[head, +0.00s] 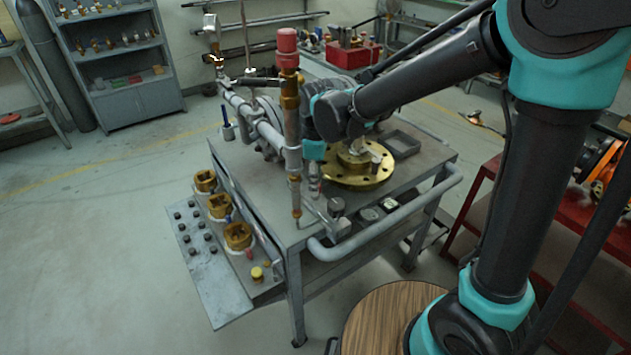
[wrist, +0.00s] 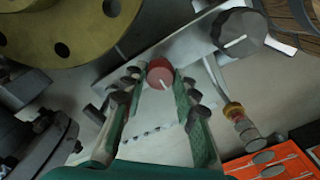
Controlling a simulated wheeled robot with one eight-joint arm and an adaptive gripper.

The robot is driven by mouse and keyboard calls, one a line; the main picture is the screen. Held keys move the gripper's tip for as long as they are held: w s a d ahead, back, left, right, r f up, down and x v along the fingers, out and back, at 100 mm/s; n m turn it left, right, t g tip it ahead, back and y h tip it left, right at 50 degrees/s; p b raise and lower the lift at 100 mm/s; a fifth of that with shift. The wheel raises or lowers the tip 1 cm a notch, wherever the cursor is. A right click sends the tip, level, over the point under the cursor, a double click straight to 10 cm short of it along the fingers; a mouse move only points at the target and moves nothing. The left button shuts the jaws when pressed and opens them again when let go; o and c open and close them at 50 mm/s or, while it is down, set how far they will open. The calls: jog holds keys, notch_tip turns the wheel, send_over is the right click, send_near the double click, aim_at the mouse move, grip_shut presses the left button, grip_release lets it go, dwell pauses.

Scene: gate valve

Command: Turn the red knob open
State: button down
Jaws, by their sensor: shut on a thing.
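The red knob (wrist: 160,73) is round with a short white line on its face, and shows in the middle of the wrist view. My gripper (wrist: 158,80) has its two green, dark-tipped fingers on either side of the knob and is shut on it. In the head view my gripper (head: 314,150) is behind the upright pipe over the workbench (head: 240,150), and the knob cannot be made out clearly there. The white line runs down and slightly right in the wrist view. How far the knob is turned cannot be told.
A dark grey knob (wrist: 238,32) with a white mark sits to the right of the red one. A brass flange (head: 355,170) lies on the bench. An upright pipe with a red cap (head: 288,42) stands close to my gripper. Brass parts (head: 238,236) sit on the front shelf.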

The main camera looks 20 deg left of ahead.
jog(key=c, duration=1.2)
grip_release()
jog(key=shift+o, duration=0.2)
notch_tip(320, 180, up, 12)
